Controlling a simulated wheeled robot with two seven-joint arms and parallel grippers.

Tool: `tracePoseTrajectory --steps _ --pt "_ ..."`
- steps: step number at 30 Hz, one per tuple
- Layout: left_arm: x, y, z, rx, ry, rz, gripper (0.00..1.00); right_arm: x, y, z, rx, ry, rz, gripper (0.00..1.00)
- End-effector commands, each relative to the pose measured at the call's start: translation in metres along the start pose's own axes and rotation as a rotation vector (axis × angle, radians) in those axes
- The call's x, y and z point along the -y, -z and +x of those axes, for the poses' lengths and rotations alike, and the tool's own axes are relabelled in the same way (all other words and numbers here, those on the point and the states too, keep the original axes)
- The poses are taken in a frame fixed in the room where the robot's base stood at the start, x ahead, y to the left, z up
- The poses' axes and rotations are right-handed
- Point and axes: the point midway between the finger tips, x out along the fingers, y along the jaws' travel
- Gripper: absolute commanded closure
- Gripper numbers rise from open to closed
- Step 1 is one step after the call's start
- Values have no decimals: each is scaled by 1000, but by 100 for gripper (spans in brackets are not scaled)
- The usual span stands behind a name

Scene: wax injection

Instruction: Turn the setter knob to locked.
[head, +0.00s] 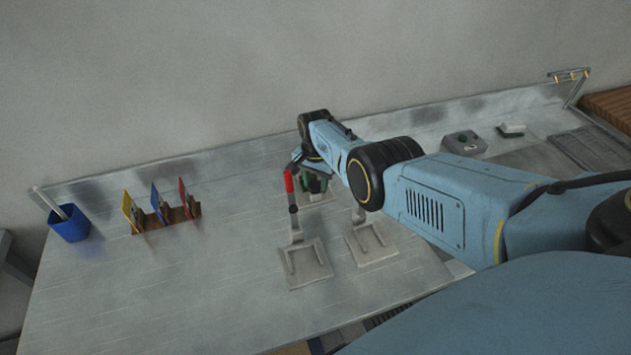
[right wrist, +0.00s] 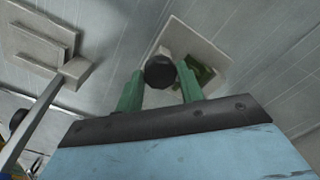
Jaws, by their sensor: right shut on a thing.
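The setter knob (right wrist: 160,72) shows in the right wrist view as a round black knob above a pale square plate (right wrist: 190,35). The two green fingers of my right gripper (right wrist: 160,85) are shut on it, one on each side. In the head view my right gripper (head: 314,183) is low over the plate at mid-bench, and the knob is mostly hidden behind the wrist and the fingers. I cannot read the knob's setting. A green part (right wrist: 202,74) lies beside the right finger on the plate. My left gripper is out of view.
A red-handled upright lever (head: 289,182) on a grey base (head: 305,265) stands just left of my right gripper. Another grey fixture (head: 371,246) stands close by. A blue cup (head: 70,228) and a colored card rack (head: 160,219) are at left, with clear bench between.

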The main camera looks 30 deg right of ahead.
Motion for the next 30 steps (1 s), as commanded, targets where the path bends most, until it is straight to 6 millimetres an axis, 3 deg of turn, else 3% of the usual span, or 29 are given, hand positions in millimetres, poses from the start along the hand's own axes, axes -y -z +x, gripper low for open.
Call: tracePoseTrajectory --steps 2,3,8,20,25,30 --pt "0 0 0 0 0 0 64 0 0 0 2 0 2 85" --pt "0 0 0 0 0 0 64 0 0 0 2 0 2 61" --pt "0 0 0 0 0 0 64 0 0 0 1 0 1 41" --pt "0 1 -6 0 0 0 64 0 0 -8 -1 1 0 41" --pt "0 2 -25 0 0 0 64 0 0 -32 -1 2 0 41" --pt "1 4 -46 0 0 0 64 0 0 -69 -2 3 0 41"
